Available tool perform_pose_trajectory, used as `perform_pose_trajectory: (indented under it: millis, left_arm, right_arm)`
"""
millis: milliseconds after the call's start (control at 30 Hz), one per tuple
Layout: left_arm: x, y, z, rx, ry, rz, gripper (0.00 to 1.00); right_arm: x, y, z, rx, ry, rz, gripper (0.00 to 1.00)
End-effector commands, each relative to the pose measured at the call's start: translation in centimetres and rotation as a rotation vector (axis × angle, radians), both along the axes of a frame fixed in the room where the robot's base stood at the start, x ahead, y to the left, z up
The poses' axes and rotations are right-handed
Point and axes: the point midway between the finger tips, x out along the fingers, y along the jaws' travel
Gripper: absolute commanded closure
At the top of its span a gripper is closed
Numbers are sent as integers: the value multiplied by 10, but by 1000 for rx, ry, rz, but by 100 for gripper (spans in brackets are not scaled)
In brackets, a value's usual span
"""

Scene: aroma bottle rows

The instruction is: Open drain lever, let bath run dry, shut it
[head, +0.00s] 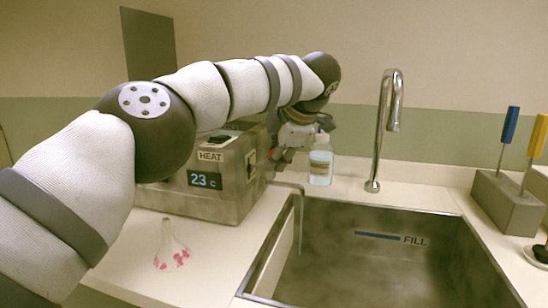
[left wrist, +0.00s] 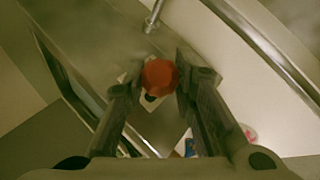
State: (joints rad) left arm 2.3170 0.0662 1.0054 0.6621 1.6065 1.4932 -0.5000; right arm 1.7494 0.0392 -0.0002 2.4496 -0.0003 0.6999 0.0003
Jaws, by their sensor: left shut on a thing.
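The metal bath unit (head: 228,205) stands left of the sink, with a HEAT label and a display (head: 204,180) reading 23 C. My left gripper (head: 290,140) is at the unit's far right side, partly hidden by my own arm. In the left wrist view, a red knob (left wrist: 158,76), which looks like the drain lever's grip, sits between the fingers of my left gripper (left wrist: 158,72), shut on it. The drain spout (head: 287,186) bends over the sink's left edge, with a thin pale vertical streak below it. The water inside the bath is hidden. My right gripper is out of view.
The sink (head: 375,262) has a blue FILL line. A pale blue bottle (head: 320,166) and a tall faucet (head: 379,135) stand behind it. A glass flask with pink spots (head: 170,250) is on the front left counter. A grey block (head: 507,203) holds blue- and yellow-handled tools at right.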

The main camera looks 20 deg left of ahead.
Motion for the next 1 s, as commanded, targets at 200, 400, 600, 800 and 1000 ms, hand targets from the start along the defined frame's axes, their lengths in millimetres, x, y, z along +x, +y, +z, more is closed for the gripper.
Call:
perform_pose_trajectory:
  millis: [200,400,600,800,1000]
  left_arm:
    - [1,0,1,-15,-3,1,100]
    - [1,0,1,-17,-3,1,100]
    - [1,0,1,-16,-3,1,54]
    - [0,0,1,-16,-2,0,54]
    - [-5,-7,13,-16,-5,-2,54]
  right_arm:
    - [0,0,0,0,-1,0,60]
    - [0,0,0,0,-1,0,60]
    - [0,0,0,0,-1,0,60]
    - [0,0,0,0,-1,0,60]
    - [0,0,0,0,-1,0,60]
